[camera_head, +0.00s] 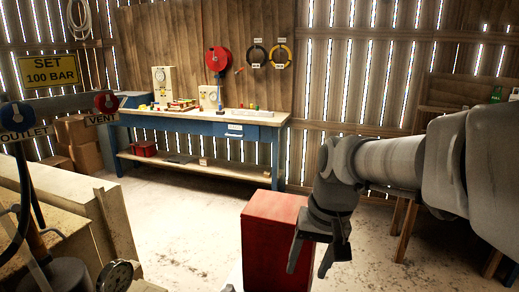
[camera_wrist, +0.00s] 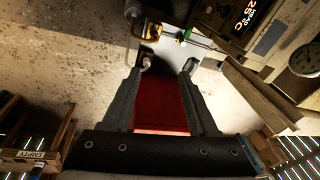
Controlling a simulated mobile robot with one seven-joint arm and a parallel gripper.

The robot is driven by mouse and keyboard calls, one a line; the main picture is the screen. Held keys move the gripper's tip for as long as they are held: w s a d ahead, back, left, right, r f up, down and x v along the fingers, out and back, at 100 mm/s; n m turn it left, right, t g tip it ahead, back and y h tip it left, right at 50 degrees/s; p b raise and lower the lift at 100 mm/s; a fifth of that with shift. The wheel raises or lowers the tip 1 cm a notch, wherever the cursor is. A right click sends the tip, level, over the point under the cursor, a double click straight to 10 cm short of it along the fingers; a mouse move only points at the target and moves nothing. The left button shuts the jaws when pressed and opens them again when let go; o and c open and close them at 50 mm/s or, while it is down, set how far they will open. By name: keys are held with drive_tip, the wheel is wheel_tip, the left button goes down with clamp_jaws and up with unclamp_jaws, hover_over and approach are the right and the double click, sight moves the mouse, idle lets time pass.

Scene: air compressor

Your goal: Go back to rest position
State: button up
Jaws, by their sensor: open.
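My gripper (camera_head: 313,258) is open and empty, with its fingers pointing down. In the head view it hangs just right of a red box (camera_head: 272,238) and partly overlaps it. In the wrist view my gripper (camera_wrist: 165,85) shows both fingers spread apart. The red box (camera_wrist: 165,105) shows between and beyond them. I cannot tell how far the fingertips are from the box. My arm reaches in from the right side of the head view.
A blue workbench (camera_head: 200,122) stands against the back wall. At left are the red VENT knob (camera_head: 106,102), the blue OUTLET knob (camera_head: 11,116), a "SET 100 BAR" sign (camera_head: 48,70) and a gauge (camera_head: 115,276). Open floor (camera_head: 180,215) lies between.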

drive_tip(key=s+d+r+n+t+h, duration=0.15)
drive_tip(key=s+d+t, duration=0.3)
drive_tip(key=s, duration=0.75)
wheel_tip(320, 180, up, 13)
drive_tip(key=p, duration=1.2)
drive_tip(key=shift+d, duration=0.25)
drive_tip(key=shift+f+g, duration=0.15)
drive_tip(key=shift+g, duration=0.1)
drive_tip(key=shift+c, duration=0.7)
drive_tip(key=shift+s, duration=0.15)
